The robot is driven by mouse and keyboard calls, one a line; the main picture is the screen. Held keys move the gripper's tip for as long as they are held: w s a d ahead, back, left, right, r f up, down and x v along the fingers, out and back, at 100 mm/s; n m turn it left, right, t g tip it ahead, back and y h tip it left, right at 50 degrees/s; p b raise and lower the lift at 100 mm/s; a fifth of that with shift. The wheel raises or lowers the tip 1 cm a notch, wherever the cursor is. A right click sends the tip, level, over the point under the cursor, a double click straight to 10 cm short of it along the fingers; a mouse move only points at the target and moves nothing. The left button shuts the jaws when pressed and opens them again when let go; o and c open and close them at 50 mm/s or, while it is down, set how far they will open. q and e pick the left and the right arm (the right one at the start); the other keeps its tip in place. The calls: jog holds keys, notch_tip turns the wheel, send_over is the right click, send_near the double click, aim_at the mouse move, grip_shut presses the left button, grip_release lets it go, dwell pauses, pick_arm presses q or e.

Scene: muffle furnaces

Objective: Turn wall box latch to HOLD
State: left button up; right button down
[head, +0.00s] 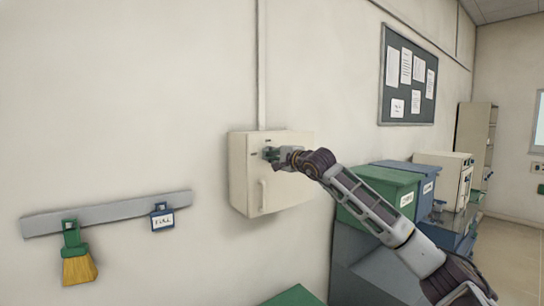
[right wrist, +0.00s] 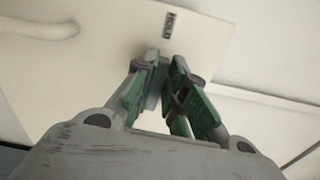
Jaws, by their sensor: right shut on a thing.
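The cream wall box (head: 290,190) is fixed to the wall in the middle of the head view, its door closed. My right gripper (head: 269,154) is at the upper part of the box front. In the right wrist view, the green-padded fingers of the right gripper (right wrist: 168,82) are shut on the latch, which they mostly hide; its exact angle cannot be told. The printed HOLD label (right wrist: 170,23) on the box front lies just beyond the fingertips. My left gripper is not in view.
A bar handle (head: 263,195) sits low on the box door. A rail (head: 110,214) with a hanging brush (head: 78,258) and a blue tag (head: 162,218) is on the wall at left. A green-lidded bin (head: 378,200) and a blue-lidded bin (head: 415,170) stand at right.

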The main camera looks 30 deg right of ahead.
jog(key=shift+f+n, duration=0.15)
jog(key=shift+n, duration=0.35)
jog(key=c, duration=1.5)
grip_release()
jog(key=shift+o, duration=0.2)
jog(key=s, duration=1.1)
jog(key=shift+s+d, duration=0.4)
jog(key=shift+d, duration=0.05)
dwell(0.4)
